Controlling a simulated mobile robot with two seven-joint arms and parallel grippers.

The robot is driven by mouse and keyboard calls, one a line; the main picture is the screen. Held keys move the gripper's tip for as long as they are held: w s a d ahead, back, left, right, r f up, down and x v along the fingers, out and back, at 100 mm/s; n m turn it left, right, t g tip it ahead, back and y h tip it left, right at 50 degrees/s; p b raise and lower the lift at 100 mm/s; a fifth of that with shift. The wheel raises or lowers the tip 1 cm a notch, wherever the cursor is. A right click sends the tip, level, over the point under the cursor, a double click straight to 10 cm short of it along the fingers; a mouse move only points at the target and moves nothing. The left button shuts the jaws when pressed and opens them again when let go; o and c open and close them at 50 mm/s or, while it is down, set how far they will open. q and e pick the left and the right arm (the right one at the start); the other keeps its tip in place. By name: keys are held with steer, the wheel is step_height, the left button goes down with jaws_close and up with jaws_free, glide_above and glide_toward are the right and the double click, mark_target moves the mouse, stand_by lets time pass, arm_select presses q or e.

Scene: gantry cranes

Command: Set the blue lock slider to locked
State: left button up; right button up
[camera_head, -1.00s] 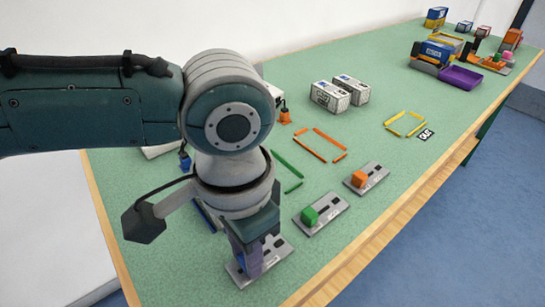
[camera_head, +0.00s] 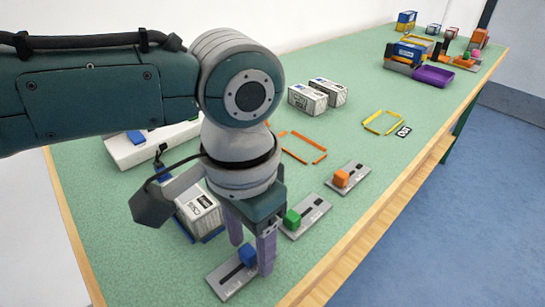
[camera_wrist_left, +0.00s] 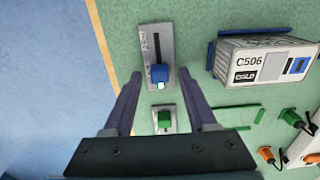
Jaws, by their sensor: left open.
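The blue lock slider is a blue knob (camera_head: 247,256) on a grey plate (camera_head: 224,281) at the table's near edge. In the left wrist view the blue knob (camera_wrist_left: 159,73) sits at the lower end of a dark slot in the plate (camera_wrist_left: 147,32), and the bare slot runs up from it. My left gripper (camera_head: 250,253) points down over the plate. It is open, with one finger on each side of the knob; whether either finger touches it I cannot tell. My right gripper is not in view.
A green slider knob (camera_head: 292,219) and an orange slider knob (camera_head: 341,178) stand on similar plates close by. A white container box (camera_wrist_left: 264,62) stands beside the blue plate. Two white boxes (camera_head: 308,98) and a purple tray (camera_head: 433,76) are farther back.

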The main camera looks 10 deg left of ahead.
mark_target(250, 248)
arm_select(q)
steer(key=shift+r, duration=0.1)
step_height(250, 248, up, 9)
steer(key=p, duration=0.3)
steer(key=shift+f, duration=0.2)
steer(key=shift+r, duration=0.6)
